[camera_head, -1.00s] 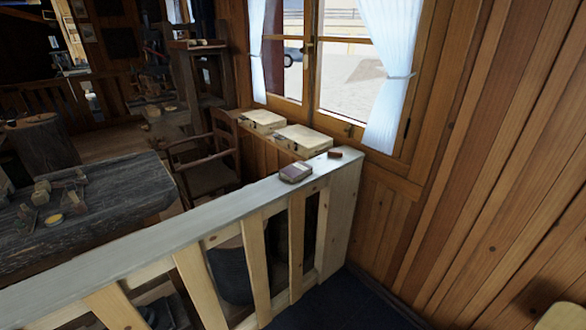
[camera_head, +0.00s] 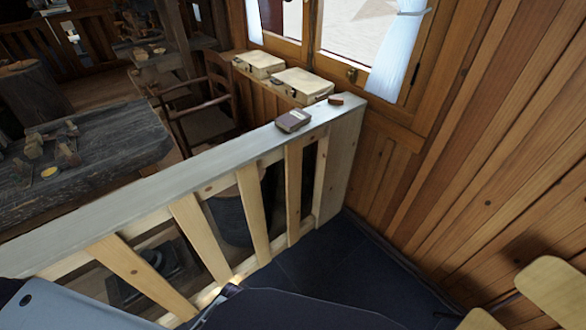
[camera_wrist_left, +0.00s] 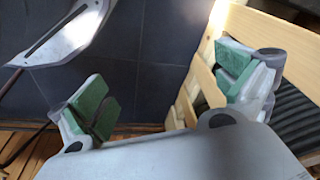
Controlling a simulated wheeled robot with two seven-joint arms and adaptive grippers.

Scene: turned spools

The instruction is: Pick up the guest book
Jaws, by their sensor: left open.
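The guest book (camera_head: 293,120), small and dark reddish-brown with a pale page edge, lies flat on the top rail of the wooden railing (camera_head: 160,186), close to its far right end. My left gripper (camera_wrist_left: 165,95) shows in the left wrist view with its green-padded fingers wide apart and nothing between them. It is over the dark floor beside the railing's slats, and the book is not in that view. In the head view no gripper fingers show; only parts of my own body are at the bottom edge. My right gripper is not seen.
A small brown block (camera_head: 335,100) sits on the rail beyond the book. Two pale wooden cases (camera_head: 301,84) lie under the window behind it. A plank wall (camera_head: 480,150) closes the right side. Dark floor (camera_head: 325,265) in front of the railing is clear.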

